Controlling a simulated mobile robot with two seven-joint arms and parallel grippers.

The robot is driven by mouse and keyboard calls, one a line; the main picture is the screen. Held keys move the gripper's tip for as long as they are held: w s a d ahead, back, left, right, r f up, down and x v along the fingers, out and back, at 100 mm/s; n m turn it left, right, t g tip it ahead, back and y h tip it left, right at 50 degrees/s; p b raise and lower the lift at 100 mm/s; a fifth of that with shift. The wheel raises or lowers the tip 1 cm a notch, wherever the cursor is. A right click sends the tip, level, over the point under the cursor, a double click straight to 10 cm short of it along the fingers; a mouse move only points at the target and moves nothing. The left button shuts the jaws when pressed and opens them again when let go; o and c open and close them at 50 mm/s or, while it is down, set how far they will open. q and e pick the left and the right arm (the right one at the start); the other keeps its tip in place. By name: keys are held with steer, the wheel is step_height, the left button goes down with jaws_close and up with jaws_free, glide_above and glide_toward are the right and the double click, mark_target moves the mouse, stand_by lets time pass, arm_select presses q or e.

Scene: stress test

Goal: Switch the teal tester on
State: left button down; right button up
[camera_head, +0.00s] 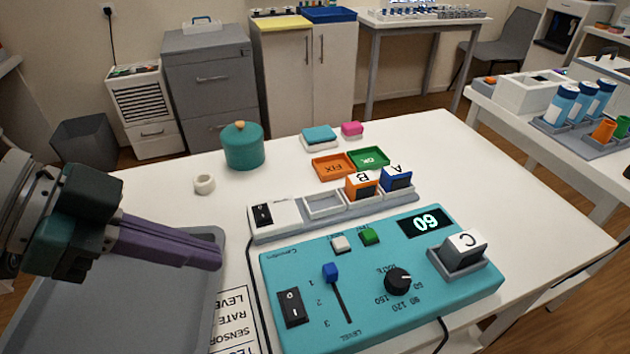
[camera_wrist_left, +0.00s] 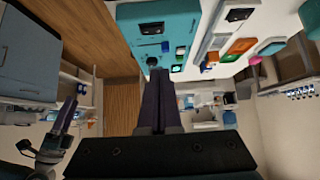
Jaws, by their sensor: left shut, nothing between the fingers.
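The teal tester (camera_head: 350,325) lies on the white table, with a black rocker switch (camera_head: 291,307) at its left end. It carries a blue slider (camera_head: 331,272), a black knob (camera_head: 398,281), a white and a green button, and a block marked C (camera_head: 464,250). Its display (camera_head: 425,222) is lit with digits. The rocker's position is too small to tell. My left gripper (camera_head: 217,259), purple-fingered, is shut and empty, left of the tester and apart from it. The tester also shows in the left wrist view (camera_wrist_left: 128,14). My right gripper (camera_wrist_left: 68,115) shows at the left there; its jaws are unclear.
A grey tray (camera_head: 110,315) lies under my left arm, beside a printed sheet (camera_head: 236,320). Behind the tester stands a pale strip (camera_head: 275,230) with its own black switch and blocks A and B. A teal pot (camera_head: 243,150) and white ring (camera_head: 204,184) stand farther back.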

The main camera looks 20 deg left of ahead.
arm_select(q)
glide_above(290, 295)
steer(key=s+a, duration=0.1)
step_height(290, 295, down, 7)
steer(key=shift+a+f+b, duration=0.1)
steer(key=shift+b, duration=0.35)
step_height(290, 295, down, 2)
steer(key=shift+s+a+f+b, duration=0.1)
steer(key=shift+a+f+b, duration=0.1)
steer(key=shift+b, duration=0.2)
steer(key=shift+f, duration=0.55)
steer(key=shift+f+b, duration=0.45)
steer(key=shift+b, duration=0.25)
steer(key=shift+a+r, duration=0.1)
steer(key=shift+r, duration=0.05)
